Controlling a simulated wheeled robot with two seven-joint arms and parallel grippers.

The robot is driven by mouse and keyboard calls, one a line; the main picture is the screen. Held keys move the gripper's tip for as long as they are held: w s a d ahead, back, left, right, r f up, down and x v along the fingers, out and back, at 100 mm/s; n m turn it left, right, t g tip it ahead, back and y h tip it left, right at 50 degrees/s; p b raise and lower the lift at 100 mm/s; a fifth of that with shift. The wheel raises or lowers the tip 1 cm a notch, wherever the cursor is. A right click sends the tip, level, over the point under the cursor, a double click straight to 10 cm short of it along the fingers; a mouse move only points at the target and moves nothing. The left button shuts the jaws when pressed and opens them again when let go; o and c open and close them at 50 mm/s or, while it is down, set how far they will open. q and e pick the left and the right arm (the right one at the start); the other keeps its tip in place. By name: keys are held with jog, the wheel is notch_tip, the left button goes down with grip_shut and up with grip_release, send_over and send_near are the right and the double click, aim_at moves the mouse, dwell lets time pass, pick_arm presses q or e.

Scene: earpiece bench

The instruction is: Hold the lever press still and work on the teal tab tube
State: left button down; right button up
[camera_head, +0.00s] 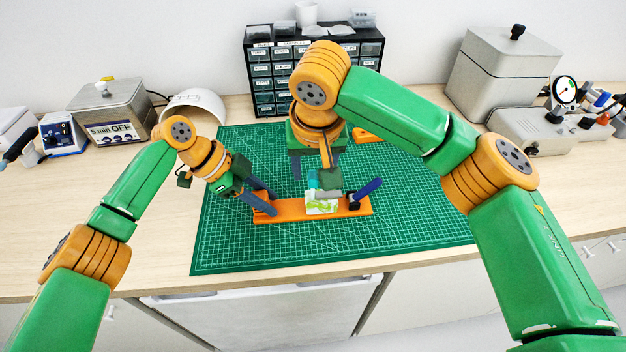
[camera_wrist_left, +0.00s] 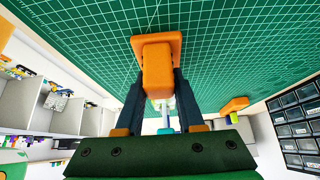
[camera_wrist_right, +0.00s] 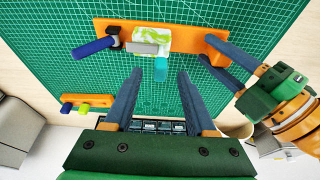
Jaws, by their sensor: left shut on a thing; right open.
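The lever press has an orange base (camera_head: 285,211) on the green mat, with a blue handle (camera_head: 367,188) raised at its right end. A white-and-green block (camera_wrist_right: 152,38) sits on it, with a grey bar (camera_wrist_right: 140,48) across it. The teal tab tube (camera_wrist_right: 160,68) sticks out from the block toward my right gripper. My left gripper (camera_wrist_left: 158,82) is shut on the orange block at the press's left end. My right gripper (camera_wrist_right: 159,74) is open above the mat, its fingertips either side of the teal tube's line; I see no contact.
A small orange rack (camera_wrist_right: 95,101) with a blue and a yellow-green piece lies behind the press. A dark drawer cabinet (camera_head: 262,75) stands at the back. A grey box (camera_head: 505,65) and a gauge device (camera_head: 545,125) are at right. The front and right of the mat (camera_head: 420,215) are clear.

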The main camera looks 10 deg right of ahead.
pick_arm(q)
jog(key=shift+f, duration=0.1)
jog(key=shift+c, duration=2.2)
grip_release()
jog(key=shift+w, duration=0.15)
pick_arm(e)
jog(key=v, duration=0.7)
jog(key=shift+r, duration=0.2)
